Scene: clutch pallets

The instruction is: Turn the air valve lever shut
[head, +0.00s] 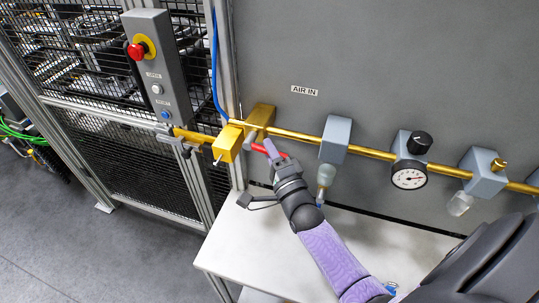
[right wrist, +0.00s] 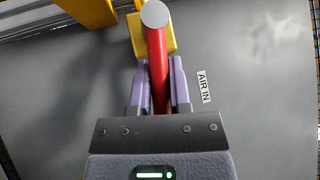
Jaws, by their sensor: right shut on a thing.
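The air valve has a yellow body (head: 260,116) on a brass pipe (head: 310,138), below the AIR IN label (head: 304,90). Its red lever (head: 258,148) points out from the valve toward my right gripper (head: 272,150). In the right wrist view the red lever (right wrist: 158,75) runs between the two fingers of my right gripper (right wrist: 160,80), with a grey round end near the top. The fingers are shut on the lever. The yellow valve body (right wrist: 168,36) shows behind it. My left gripper is not in view.
A yellow block (head: 228,144) sits left of the valve. A grey control box with a red emergency button (head: 137,51) stands on the mesh fence. A filter (head: 334,142), a gauge (head: 408,178) and another unit (head: 482,172) follow along the pipe. A white table (head: 235,245) lies below.

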